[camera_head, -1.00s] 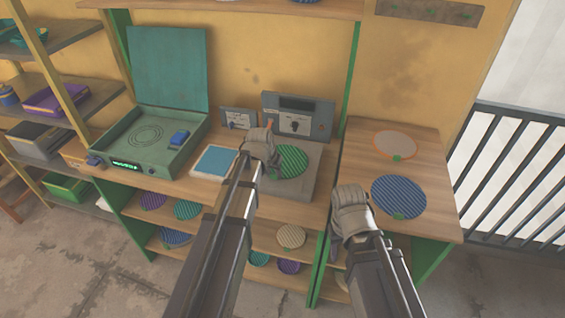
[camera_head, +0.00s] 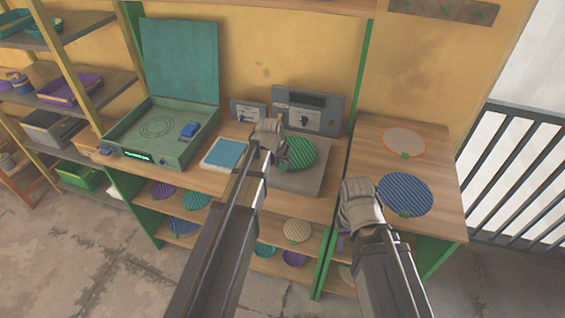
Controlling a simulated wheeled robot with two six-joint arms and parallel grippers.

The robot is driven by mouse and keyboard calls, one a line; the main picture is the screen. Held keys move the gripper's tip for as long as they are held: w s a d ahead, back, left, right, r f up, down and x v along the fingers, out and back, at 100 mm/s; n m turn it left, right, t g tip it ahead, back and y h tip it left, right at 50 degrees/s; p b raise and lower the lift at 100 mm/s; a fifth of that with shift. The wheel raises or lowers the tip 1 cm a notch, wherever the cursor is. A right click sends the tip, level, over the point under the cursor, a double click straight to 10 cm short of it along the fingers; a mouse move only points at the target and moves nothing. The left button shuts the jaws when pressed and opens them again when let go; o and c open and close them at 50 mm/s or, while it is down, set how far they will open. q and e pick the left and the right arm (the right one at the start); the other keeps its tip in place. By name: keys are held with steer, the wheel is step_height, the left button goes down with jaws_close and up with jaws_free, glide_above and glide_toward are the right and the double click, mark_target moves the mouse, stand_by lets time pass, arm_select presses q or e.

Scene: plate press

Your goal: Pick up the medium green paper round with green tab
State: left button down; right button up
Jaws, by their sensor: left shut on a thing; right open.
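The green striped paper round (camera_head: 301,152) is at the grey slab (camera_head: 300,183) in front of the control box. It looks slightly raised and tilted there; the gap below it is hard to tell. My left gripper (camera_head: 276,150) is shut on the round's left edge, and its fingers and arm hide that edge and most of the tab. My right gripper (camera_head: 358,203) is open and empty, near the front left edge of the right tabletop, left of a blue striped round (camera_head: 405,193) with a green tab.
A pale round with an orange rim (camera_head: 403,141) lies further back on the right tabletop. A teal case (camera_head: 160,145) with its lid up stands left, beside a blue-and-white pad (camera_head: 224,154). A control box (camera_head: 308,112) stands behind the slab. Several rounds lie on lower shelves (camera_head: 285,230).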

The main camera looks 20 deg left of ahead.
arm_select(q)
step_height(320, 180, up, 8)
steer(key=p, duration=0.7)
steer(key=shift+r+p, duration=0.2)
steer(key=shift+p, duration=0.1)
steer(key=shift+f, duration=0.15)
